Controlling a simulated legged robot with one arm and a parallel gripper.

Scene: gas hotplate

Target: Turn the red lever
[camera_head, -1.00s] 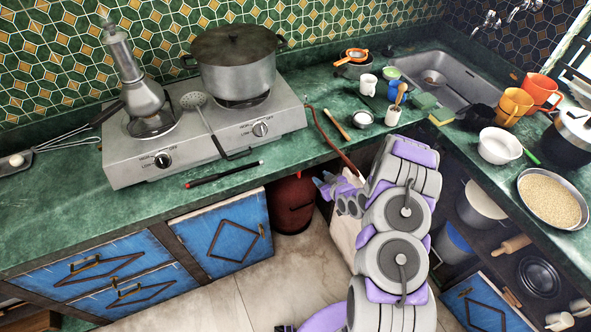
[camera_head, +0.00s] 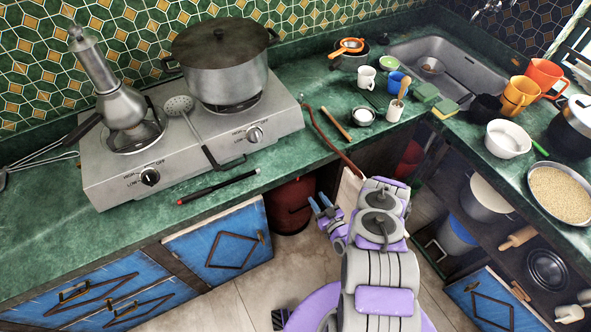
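A dark red gas cylinder (camera_head: 289,207) stands on the floor under the green counter, in the gap right of the blue cabinet door. I cannot make out a red lever on it; the counter edge hides its top. My gripper (camera_head: 319,203) is low in front of the counter, just right of the cylinder. Its two blue fingertips point up and left and stand apart with nothing between them. I cannot tell whether a finger touches the cylinder.
A brown-red hose (camera_head: 330,140) runs over the counter edge (camera_head: 330,160) above my gripper. A blue cabinet (camera_head: 222,243) is left of the cylinder. Tiled floor (camera_head: 265,290) is open in front.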

